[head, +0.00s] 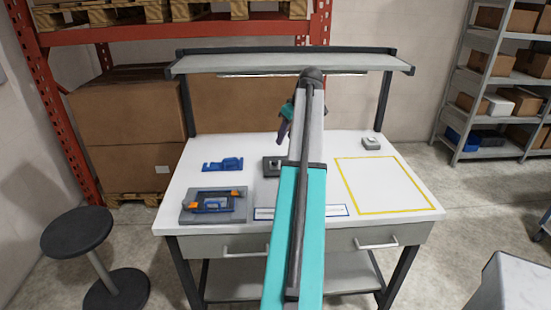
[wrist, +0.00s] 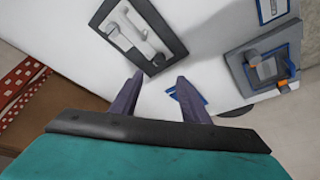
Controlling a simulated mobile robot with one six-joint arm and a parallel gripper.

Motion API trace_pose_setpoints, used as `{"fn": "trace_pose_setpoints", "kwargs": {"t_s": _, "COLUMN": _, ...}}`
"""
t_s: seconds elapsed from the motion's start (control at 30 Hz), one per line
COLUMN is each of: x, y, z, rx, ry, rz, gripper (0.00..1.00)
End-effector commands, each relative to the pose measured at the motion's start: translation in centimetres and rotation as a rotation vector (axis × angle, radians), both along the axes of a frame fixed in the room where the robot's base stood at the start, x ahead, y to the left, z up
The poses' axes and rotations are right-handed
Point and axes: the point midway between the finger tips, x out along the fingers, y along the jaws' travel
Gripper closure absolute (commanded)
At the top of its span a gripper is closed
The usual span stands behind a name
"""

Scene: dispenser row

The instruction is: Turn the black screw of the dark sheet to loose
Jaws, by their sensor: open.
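A dark sheet (wrist: 165,20) lies on the white table, with pale grey fittings (wrist: 135,35) on it. In the head view the dark sheet (head: 267,173) shows only in part, the rest hidden behind my arm. In the wrist view the fingertips appear just below the dark sheet's lower edge. In the head view my gripper (head: 284,132) is mostly hidden by my arm.
A grey plate (head: 185,216) with a blue and orange device lies at the table's front left. A blue bracket (head: 222,164) lies behind it. A small grey block (head: 371,143) stands back right. The yellow-outlined area (head: 385,185) is clear. A shelf (head: 290,63) spans above the table.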

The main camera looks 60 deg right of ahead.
Motion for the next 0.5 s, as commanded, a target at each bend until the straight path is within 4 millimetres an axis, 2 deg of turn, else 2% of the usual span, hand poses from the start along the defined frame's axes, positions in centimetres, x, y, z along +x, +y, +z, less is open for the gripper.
{"fn": "trace_pose_setpoints", "kwargs": {"t_s": 0.5, "x": 2.2, "y": -0.4, "z": -5.3, "rx": 0.002, "ry": 0.001, "rz": 0.002, "gripper": 0.58}}
